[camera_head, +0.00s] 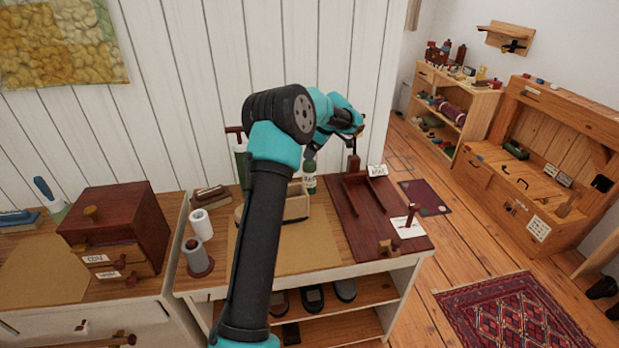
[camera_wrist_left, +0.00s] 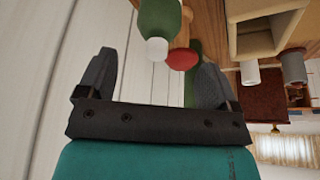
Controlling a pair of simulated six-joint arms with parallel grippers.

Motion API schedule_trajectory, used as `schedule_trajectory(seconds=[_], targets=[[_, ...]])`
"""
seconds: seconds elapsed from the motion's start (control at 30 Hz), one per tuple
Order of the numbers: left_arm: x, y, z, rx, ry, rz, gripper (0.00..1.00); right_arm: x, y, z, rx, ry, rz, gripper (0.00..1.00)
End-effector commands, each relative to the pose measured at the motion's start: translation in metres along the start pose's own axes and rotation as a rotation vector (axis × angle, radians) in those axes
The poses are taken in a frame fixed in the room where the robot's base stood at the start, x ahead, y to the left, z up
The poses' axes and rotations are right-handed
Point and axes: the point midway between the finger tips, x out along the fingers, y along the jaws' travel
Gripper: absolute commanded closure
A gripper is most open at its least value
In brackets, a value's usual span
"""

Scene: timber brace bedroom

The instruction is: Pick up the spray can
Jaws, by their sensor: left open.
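A green bottle-shaped can (camera_head: 310,184) with a pale label, which I take for the spray can, stands on the bench by the wooden box. In the left wrist view it is a green body (camera_wrist_left: 160,15) with a white tip, seen upside down. My left gripper (camera_head: 309,153) is just above it in the head view, partly hidden by its own arm. In the wrist view the open left gripper (camera_wrist_left: 153,78) has the white tip ahead between its fingers, with nothing held. A second green container (camera_head: 240,160) with a dark red top stands farther left. My right gripper is not in view.
The open wooden box (camera_head: 297,205) is close by the can. A white roll (camera_head: 200,224) and a grey spool (camera_head: 198,258) stand left. A dark red board (camera_head: 350,222) with upright pegs lies right. The plank wall (camera_head: 180,90) rises closely behind.

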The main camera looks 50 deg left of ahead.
Motion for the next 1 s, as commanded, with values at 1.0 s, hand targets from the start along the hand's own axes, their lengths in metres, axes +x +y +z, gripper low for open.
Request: schedule_trajectory(seconds=[1.0], targets=[[0.056, 0.003, 0.0, 0.0, 0.0, 0.002, 0.15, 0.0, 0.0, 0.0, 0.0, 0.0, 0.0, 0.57]])
